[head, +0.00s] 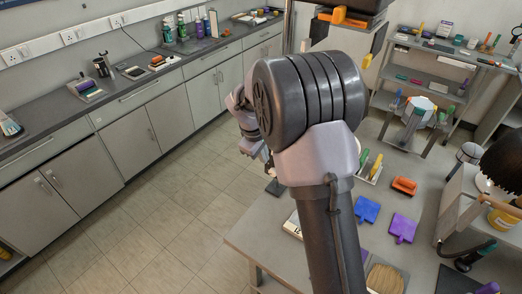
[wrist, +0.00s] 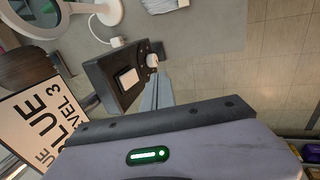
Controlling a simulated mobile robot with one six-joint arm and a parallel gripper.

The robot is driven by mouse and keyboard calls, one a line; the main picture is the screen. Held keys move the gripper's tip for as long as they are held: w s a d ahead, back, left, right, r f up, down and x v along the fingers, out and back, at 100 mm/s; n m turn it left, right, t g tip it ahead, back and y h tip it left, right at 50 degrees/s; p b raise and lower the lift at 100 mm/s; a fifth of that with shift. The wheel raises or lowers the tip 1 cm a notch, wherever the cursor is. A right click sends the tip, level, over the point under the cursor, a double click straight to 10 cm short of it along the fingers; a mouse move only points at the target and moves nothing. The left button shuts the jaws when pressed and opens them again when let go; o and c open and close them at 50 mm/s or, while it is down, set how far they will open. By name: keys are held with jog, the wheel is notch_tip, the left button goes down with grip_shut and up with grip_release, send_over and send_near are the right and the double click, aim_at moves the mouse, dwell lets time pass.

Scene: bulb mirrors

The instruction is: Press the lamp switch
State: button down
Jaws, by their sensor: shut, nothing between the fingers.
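In the wrist view, a black switch box (wrist: 112,80) with a white square button (wrist: 128,78) lies at the edge of a grey table. My gripper (wrist: 157,76) is shut and empty. Its fingers point at the table edge, just right of the white button in the picture. Whether they touch the box I cannot tell. In the head view, my gripper (head: 266,160) is partly hidden behind my arm, above a small dark object (head: 275,187) at the table's far edge, probably the switch box.
A round mirror (wrist: 95,10), a white plug (wrist: 117,42) and a sign reading "BLUE LEVEL 3" (wrist: 35,115) are near the switch. Blue (head: 367,209) and purple (head: 403,228) pieces lie on the table (head: 255,232). Open floor (head: 165,220) lies to its left.

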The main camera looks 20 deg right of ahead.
jog(key=shift+w+d+f, duration=0.3)
jog(key=shift+w+d, duration=0.1)
jog(key=shift+d, duration=0.2)
jog(key=shift+w+d+f, duration=0.25)
jog(key=shift+w+d, duration=0.15)
jog(key=shift+d, duration=0.15)
jog(key=shift+w+d+f, duration=0.3)
jog(key=shift+w+d, duration=0.1)
jog(key=shift+d, duration=0.2)
jog(key=shift+d, duration=0.1)
jog(key=shift+w+d+r+p, duration=0.15)
jog(key=shift+r+p, duration=0.45)
jog(key=shift+p, duration=0.4)
